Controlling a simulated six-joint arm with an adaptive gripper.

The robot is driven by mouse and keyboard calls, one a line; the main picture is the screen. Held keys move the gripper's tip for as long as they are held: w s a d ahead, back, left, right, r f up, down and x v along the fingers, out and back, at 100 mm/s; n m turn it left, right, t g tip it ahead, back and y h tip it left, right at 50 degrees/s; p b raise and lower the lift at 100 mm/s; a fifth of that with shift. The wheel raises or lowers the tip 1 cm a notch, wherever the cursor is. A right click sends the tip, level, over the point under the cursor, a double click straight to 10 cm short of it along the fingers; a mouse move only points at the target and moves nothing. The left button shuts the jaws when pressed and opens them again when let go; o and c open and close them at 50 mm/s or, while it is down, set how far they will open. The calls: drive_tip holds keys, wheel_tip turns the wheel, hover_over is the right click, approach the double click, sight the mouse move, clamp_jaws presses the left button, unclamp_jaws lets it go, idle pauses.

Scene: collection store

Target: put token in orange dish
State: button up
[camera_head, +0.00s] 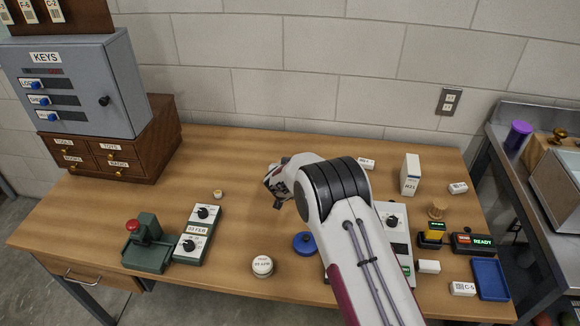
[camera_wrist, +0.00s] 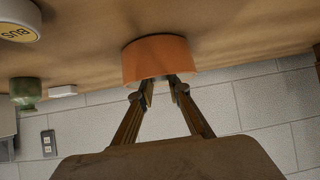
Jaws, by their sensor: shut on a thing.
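The orange dish (camera_wrist: 158,58) shows in the wrist view at top centre, against the wooden table top. My gripper (camera_wrist: 161,86) reaches to the dish's edge, both fingertips ending at the orange wall. The fingertips stand a little apart, and what lies between their ends is hidden. I cannot make out the token in either view. In the head view my gripper (camera_head: 277,200) points down over the middle of the table, mostly hidden by my own arm. The orange dish cannot be seen there.
A blue round dish (camera_head: 305,243) and a labelled round tin (camera_head: 262,266) lie in front. A dial device (camera_head: 198,230) and a red-knobbed device (camera_head: 146,245) stand left. A white box (camera_head: 410,174) and blue tray (camera_head: 490,279) are right. The table's left middle is mostly clear.

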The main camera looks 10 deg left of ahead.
drive_tip(key=o, duration=0.9)
drive_tip(key=shift+r, duration=0.1)
drive_tip(key=shift+r, duration=3.4)
